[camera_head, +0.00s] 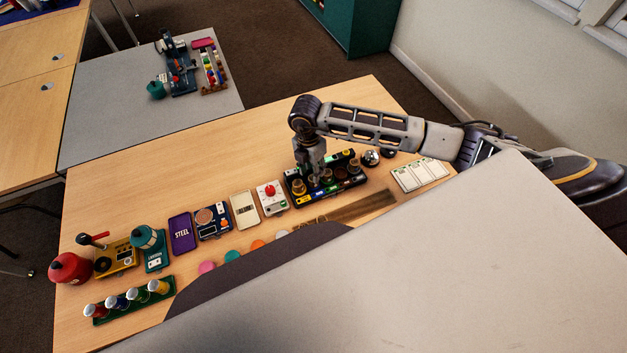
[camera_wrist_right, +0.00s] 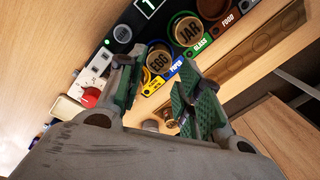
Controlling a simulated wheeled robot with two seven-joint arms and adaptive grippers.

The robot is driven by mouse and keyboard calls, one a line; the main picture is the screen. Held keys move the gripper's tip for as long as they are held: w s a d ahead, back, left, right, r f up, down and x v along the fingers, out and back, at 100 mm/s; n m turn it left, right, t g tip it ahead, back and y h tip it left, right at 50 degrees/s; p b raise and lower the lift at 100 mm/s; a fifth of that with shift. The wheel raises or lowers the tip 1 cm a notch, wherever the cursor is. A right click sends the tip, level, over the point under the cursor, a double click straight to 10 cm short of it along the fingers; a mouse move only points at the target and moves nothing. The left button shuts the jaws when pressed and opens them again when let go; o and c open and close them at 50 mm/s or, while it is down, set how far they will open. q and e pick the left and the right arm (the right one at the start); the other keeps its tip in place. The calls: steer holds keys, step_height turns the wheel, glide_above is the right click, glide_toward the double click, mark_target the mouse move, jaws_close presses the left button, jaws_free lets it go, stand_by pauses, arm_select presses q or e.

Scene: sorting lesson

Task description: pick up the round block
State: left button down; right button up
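Several round pieces sit in a black sorting tray (camera_head: 356,182) on the wooden table; which one is the round block I cannot tell. In the right wrist view two show their words: the EGG disc (camera_wrist_right: 158,61) and the JAR disc (camera_wrist_right: 189,31), beside coloured labels. My right gripper (camera_head: 313,173) points down over the left part of the tray. In the wrist view its green-padded fingers (camera_wrist_right: 160,72) stand apart with nothing gripped, and the EGG disc shows beyond the gap. Whether a fingertip touches a piece I cannot tell. My left gripper is out of view.
Left of the tray stand a device with a red button (camera_head: 270,190), a cream card (camera_head: 244,210), a blue device (camera_head: 213,221) and a purple STEEL card (camera_head: 181,233). A white sheet (camera_head: 419,174) lies right. Coloured discs (camera_head: 232,256) lie along the front.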

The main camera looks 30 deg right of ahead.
steer(key=shift+s+f+p, duration=0.15)
steer(key=shift+f+p, duration=0.4)
steer(key=shift+f, duration=2.05)
steer(key=c, duration=0.5)
